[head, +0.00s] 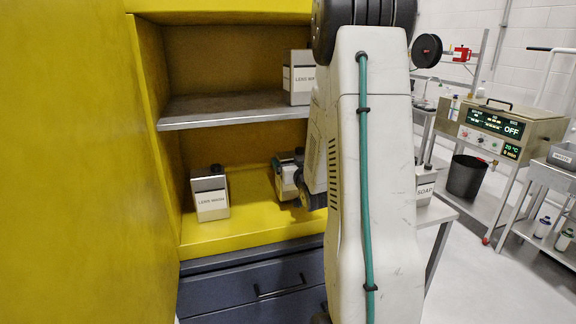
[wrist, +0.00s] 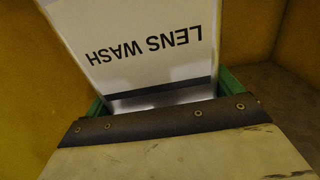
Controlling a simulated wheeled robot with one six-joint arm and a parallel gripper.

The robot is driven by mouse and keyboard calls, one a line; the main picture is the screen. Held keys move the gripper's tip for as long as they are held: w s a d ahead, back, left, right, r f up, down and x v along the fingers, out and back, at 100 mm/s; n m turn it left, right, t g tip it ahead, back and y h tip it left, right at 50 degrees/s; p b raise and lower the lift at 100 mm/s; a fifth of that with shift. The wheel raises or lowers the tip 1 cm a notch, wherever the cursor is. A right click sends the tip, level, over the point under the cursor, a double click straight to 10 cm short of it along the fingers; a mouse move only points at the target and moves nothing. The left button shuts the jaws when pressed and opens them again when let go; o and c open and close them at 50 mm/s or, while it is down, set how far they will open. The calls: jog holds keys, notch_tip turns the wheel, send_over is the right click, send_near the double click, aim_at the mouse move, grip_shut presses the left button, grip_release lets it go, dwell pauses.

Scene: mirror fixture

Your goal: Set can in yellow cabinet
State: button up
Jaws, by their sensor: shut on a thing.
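The yellow cabinet (head: 150,120) stands open, with a grey shelf (head: 235,111) above a yellow floor (head: 245,222). My gripper (wrist: 160,98) is shut on a can (wrist: 150,45) labelled LENS WASH, which appears upside down in the wrist view. In the head view the held can (head: 286,181) is inside the lower compartment, near its right side. My arm hides part of the gripper and can there. Whether the can touches the cabinet floor cannot be told.
Another LENS WASH can (head: 210,194) stands on the cabinet floor to the left. A third (head: 299,78) stands on the shelf. Drawers (head: 250,290) lie below. A SOAP container (head: 424,187) stands right of my arm. Cabinet floor between the lower cans is clear.

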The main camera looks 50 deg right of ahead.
jog(key=shift+w+f, duration=0.1)
jog(key=shift+f, duration=0.55)
jog(key=o, duration=1.3)
jog(key=shift+f, duration=0.1)
